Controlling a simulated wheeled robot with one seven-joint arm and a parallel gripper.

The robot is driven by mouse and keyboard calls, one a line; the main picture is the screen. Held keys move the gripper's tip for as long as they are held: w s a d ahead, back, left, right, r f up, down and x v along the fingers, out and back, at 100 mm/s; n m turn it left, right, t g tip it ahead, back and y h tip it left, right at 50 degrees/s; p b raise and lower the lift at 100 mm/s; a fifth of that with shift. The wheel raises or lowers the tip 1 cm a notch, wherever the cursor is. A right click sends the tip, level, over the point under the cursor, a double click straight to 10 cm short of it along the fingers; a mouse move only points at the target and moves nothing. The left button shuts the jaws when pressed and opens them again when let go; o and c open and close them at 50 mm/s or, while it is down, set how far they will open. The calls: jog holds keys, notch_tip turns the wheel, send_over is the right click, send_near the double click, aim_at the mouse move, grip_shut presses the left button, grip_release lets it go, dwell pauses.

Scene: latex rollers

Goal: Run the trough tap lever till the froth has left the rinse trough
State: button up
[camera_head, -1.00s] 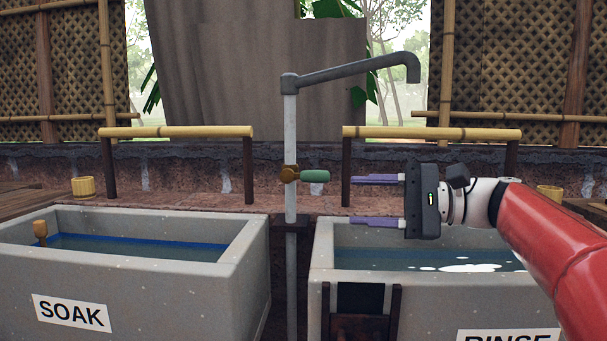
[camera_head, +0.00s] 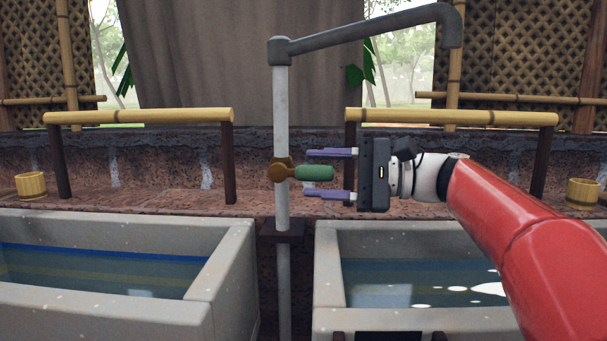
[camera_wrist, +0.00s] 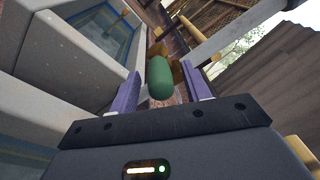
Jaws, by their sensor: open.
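The trough tap lever has a green grip (camera_head: 314,173) on a brass valve (camera_head: 281,171), fixed to the grey standpipe (camera_head: 282,110). The lever points level to the right. My gripper (camera_head: 330,174) is open, with one purple finger above the grip and one below it. In the wrist view the green grip (camera_wrist: 160,78) shows between the two fingers (camera_wrist: 162,92), with no clear contact. The rinse trough (camera_head: 330,262) is at the right, with white froth patches (camera_head: 489,288) on its water; my arm hides part of it. The pipe's spout (camera_head: 452,28) hangs above. No stream shows from it.
The soak trough (camera_head: 228,262) stands at the left with a gap between the troughs. Bamboo rails (camera_head: 140,117) stand behind, another (camera_head: 450,118) behind my gripper. Small wooden buckets sit at the left (camera_head: 31,185) and right (camera_head: 583,192) on the ledge.

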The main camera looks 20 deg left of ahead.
aim_at(304, 180)
jog(key=shift+s+a, duration=0.15)
jog(key=shift+a, duration=1.4)
jog(key=shift+c, duration=0.5)
grip_shut()
